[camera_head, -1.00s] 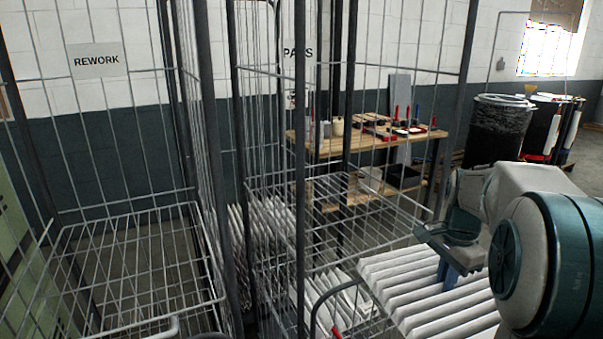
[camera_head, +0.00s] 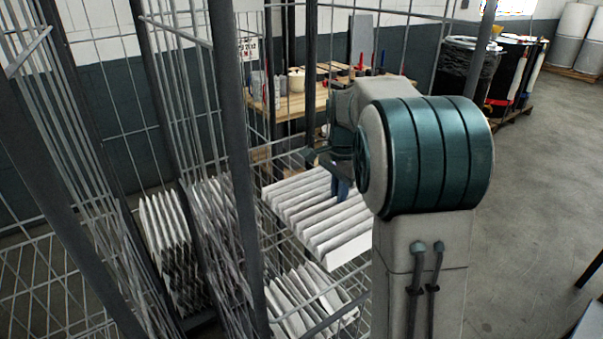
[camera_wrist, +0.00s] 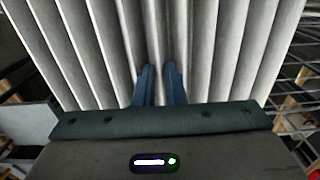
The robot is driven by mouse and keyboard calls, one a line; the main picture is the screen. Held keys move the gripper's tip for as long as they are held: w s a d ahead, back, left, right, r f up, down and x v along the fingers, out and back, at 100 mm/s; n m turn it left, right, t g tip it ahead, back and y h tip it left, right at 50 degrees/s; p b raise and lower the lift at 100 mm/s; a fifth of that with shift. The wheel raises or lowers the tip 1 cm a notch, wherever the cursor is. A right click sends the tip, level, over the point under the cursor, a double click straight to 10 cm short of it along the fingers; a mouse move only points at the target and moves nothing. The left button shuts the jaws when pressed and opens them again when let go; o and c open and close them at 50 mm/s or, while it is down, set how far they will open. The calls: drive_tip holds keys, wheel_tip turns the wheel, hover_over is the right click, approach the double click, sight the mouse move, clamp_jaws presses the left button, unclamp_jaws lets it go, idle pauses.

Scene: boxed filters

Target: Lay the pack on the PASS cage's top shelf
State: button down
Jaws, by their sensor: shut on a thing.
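The pack is a white pleated filter (camera_head: 305,215), held roughly level in the head view. My gripper (camera_head: 341,190) is shut on it from above, its blue fingers pinching a pleat. In the wrist view the pack's pleats (camera_wrist: 215,50) fill the top, with my gripper's fingers (camera_wrist: 160,85) close together on one. The PASS cage (camera_head: 234,170) is a grey wire cage with dark posts. Its wire top shelf (camera_head: 270,238) shows in part beside and below the pack; whether they touch I cannot tell. My arm hides the cage's right side.
More white pleated packs (camera_head: 310,300) stand low in the cage, and others (camera_head: 165,225) stand further left. Another wire cage (camera_head: 60,270) is at the left. A workbench (camera_head: 290,105) with tools stands behind. Dark bins (camera_head: 470,65) are at the back right. Open floor (camera_head: 540,150) lies to the right.

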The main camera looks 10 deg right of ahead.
sight(306, 188)
drive_tip(key=w+a, duration=0.1)
drive_tip(key=a, duration=0.1)
drive_tip(key=w+a, duration=0.3)
drive_tip(key=a, duration=0.2)
drive_tip(key=shift+w+r+p, duration=0.2)
drive_tip(key=shift+w+p, duration=0.1)
drive_tip(key=shift+f+b, duration=2.35)
drive_tip(key=shift+f, duration=0.3)
drive_tip(key=shift+f, duration=0.2)
drive_tip(key=c, duration=1.8)
unclamp_jaws()
drive_tip(key=shift+r+p, duration=2.1)
drive_tip(key=shift+r, duration=0.2)
